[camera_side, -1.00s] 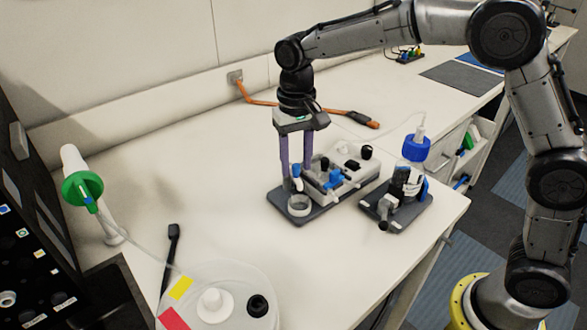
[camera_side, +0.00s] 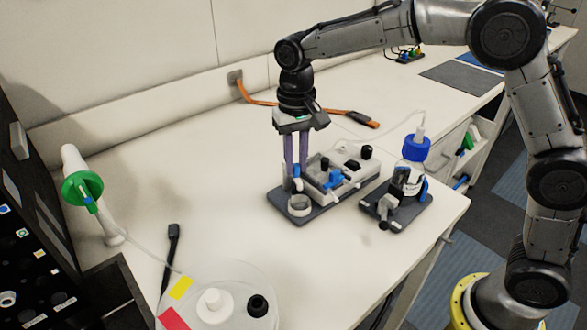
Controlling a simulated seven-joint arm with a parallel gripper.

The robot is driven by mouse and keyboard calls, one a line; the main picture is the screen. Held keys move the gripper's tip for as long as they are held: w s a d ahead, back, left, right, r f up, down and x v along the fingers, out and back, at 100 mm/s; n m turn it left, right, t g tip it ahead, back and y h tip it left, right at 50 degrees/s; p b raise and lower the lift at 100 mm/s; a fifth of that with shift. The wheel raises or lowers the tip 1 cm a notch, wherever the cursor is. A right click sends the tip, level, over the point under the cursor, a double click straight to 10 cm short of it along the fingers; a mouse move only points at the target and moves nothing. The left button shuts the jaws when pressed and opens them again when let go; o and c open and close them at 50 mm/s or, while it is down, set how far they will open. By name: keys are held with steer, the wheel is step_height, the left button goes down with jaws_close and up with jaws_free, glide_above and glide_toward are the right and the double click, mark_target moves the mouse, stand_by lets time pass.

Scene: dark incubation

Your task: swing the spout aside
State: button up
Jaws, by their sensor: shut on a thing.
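A grey and white device with blue parts (camera_side: 336,178) stands on a dark base plate on the bench. A small white ring-shaped cup (camera_side: 299,206) sits at its left front. My gripper (camera_side: 296,174) points down with its two purple fingers close together at the device's left end. They are shut on the small spout (camera_side: 297,184) just above and behind the cup. The fingertips hide most of the spout, so its exact direction cannot be told.
A bottle with a blue cap (camera_side: 415,149) stands on a second dark plate just right. An orange cable (camera_side: 290,104) lies behind. A round clear lid (camera_side: 235,285), a black-handled tool (camera_side: 172,245) and a green disc (camera_side: 80,188) are at left. The bench between is clear.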

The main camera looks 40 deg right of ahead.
steer(key=shift+w+a+m, duration=0.15)
steer(key=shift+a+m, duration=0.15)
steer(key=shift+m, duration=0.4)
steer(key=shift+w+a+m, duration=0.15)
steer(key=shift+a+m, duration=0.1)
steer(key=shift+m, duration=0.45)
steer(key=m, duration=0.1)
steer(key=a+m, duration=0.1)
steer(key=shift+w+m, duration=0.3)
steer(key=shift+w, duration=0.05)
steer(key=shift+w+a+m, duration=0.2)
steer(key=shift+w+m, duration=0.05)
steer(key=shift+m, duration=0.45)
steer(key=shift+w+a+m, duration=0.2)
steer(key=shift+w+m, duration=0.05)
steer(key=shift+m, duration=0.45)
